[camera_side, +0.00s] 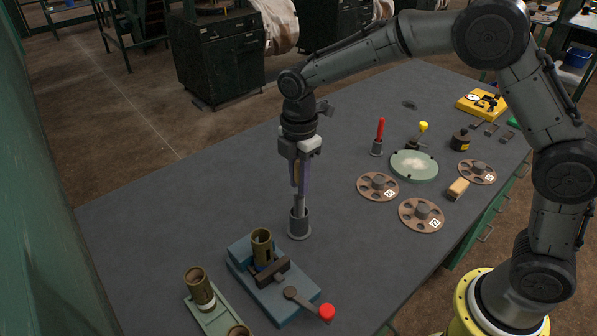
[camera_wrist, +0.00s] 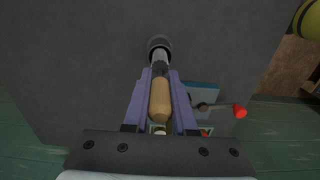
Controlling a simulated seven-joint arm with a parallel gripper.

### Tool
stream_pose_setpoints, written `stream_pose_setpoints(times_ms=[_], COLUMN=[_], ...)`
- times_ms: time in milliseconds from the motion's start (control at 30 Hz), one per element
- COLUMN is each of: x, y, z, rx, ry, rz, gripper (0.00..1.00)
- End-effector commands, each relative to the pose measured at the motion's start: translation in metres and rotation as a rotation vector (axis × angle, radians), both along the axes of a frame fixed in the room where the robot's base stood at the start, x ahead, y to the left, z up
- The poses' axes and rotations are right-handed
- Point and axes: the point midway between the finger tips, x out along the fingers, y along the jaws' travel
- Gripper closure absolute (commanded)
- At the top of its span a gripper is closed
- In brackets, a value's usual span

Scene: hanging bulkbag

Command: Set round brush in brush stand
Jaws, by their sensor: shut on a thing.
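The round brush has a tan wooden handle (camera_wrist: 160,103) and a pale metal ferrule (camera_side: 299,202). My gripper (camera_side: 300,190) is shut on the handle, with a purple finger on each side; these fingers also show in the wrist view (camera_wrist: 160,78). The brush hangs roughly upright, bristle end down. The brush stand is a dark grey cup (camera_side: 298,226) on the table, directly below my gripper; its rim shows at the top of the wrist view (camera_wrist: 158,42). The brush's lower end meets the stand's mouth and is hidden there. I cannot tell how deep it sits.
A blue clamp fixture (camera_side: 285,302) with a brass cup and red-knobbed lever stands close in front. A green tray (camera_side: 212,318) with brass cups is at front left.

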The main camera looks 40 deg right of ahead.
Motion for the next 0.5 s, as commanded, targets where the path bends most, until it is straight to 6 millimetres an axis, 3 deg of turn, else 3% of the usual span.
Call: stream_pose_setpoints(times_ms=[500], x=[0.0], y=[0.0], z=[-0.035], rx=[0.0], ry=[0.001], rz=[0.0], gripper=[1.0])
